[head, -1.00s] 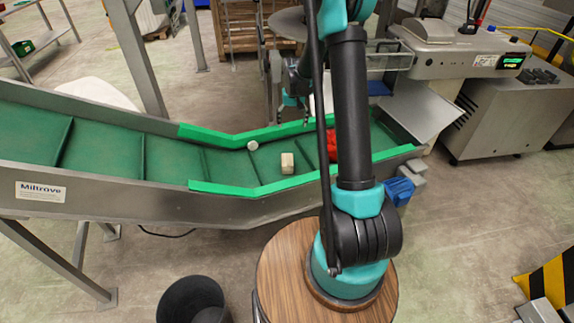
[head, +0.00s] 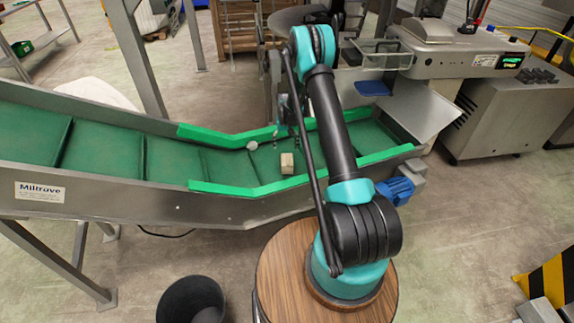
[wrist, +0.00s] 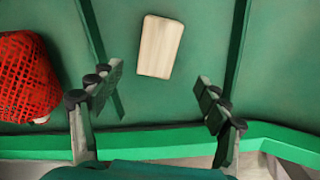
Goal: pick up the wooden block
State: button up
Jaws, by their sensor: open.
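The wooden block (head: 287,163) is a small pale block lying on the green conveyor belt (head: 228,166), to the left of my arm in the head view. In the wrist view the block (wrist: 160,46) lies on the belt just beyond and between my gripper's two fingertips (wrist: 159,80). The fingers are spread wide apart with nothing between them, and neither touches the block. In the head view my gripper is small and partly hidden behind the arm, so its height above the belt is hard to tell.
A red net bundle (wrist: 24,78) lies on the belt to the left in the wrist view. A small white round thing (head: 252,145) lies left of the block in the head view. Green side rails (head: 240,189) edge the belt, and raised cleats cross it.

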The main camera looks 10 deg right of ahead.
aim_at(287, 159)
notch_tip(287, 159, down, 4)
jog(key=shift+f, duration=0.2)
jog(key=shift+s+d+f, duration=0.1)
jog(key=shift+s+f, duration=0.05)
jog(key=shift+f, duration=1.2)
jog(key=shift+s+d+f, duration=0.1)
jog(key=shift+f, duration=1.2)
jog(key=c, duration=1.3)
jog(key=shift+c, duration=0.3)
